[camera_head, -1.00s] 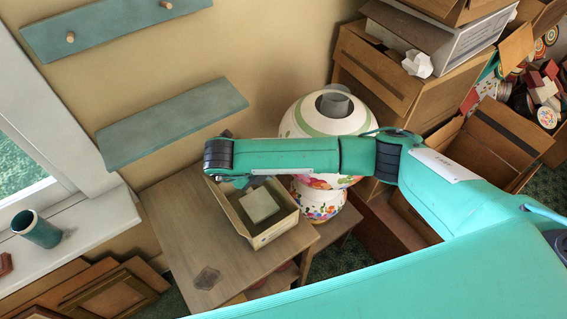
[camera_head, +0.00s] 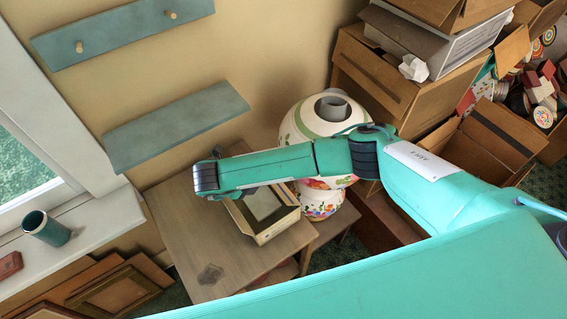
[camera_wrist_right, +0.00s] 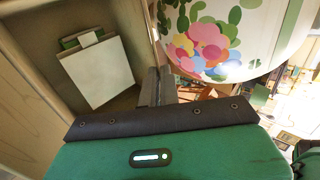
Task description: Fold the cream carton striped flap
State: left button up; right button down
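The cream carton (camera_head: 285,223) stands open on a small wooden table, with a pale square block (camera_head: 262,203) inside. The wrist view shows the carton's interior (camera_wrist_right: 121,105) and the block (camera_wrist_right: 97,72) at left, with a small green piece at the block's top edge. My right gripper (camera_wrist_right: 160,84) is at the carton's right wall in that view; its fingers look close together, with nothing clearly between them. In the head view my right arm covers the carton's back part and hides the gripper. I cannot make out a striped flap. My left gripper is out of view.
A white painted vase (camera_head: 315,125) stands right behind the carton, close to my right arm. The wooden table (camera_head: 200,235) is bare at front left. A teal shelf (camera_head: 178,122) hangs above. Open cardboard boxes (camera_head: 490,140) crowd the right. A teal cup (camera_head: 46,228) stands on the sill.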

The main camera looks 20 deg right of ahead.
jog(key=h+p, duration=0.1)
jog(key=a+h+p, duration=0.1)
jog(key=shift+s+a+f+t+p, duration=0.2)
jog(key=shift+f+t+p, duration=0.1)
jog(key=shift+f+p, duration=0.1)
jog(key=shift+f, duration=0.15)
